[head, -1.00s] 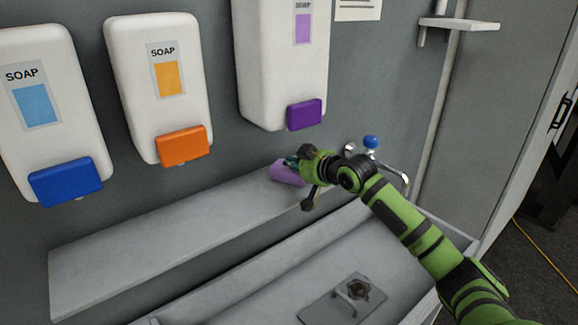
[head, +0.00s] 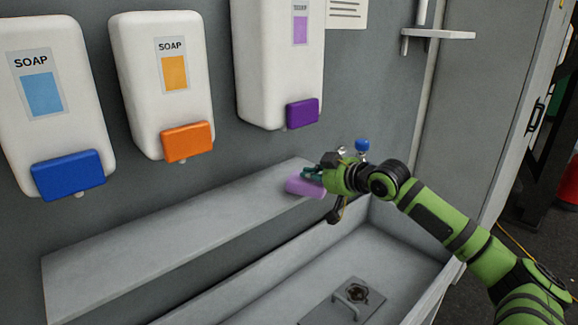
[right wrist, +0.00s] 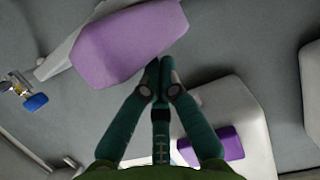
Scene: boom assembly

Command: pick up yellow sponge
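No yellow sponge shows in either view; the sponge-like block here is purple. This purple sponge (head: 303,187) is at the right end of the grey shelf, over its front edge. It fills the upper part of the right wrist view (right wrist: 125,42), tilted. My right gripper (head: 312,175) is at its right end. In the right wrist view the teal fingers (right wrist: 163,66) are drawn together with their tips at the sponge's lower edge, and the grip looks shut on it. The exact contact is partly hidden. My left gripper is not in view.
The grey shelf (head: 150,243) is otherwise bare. Above it hang soap dispensers with blue (head: 68,175), orange (head: 187,142) and purple (head: 302,113) buttons. A sink basin (head: 300,283) lies below, and a blue-topped tap (head: 362,145) stands behind my gripper.

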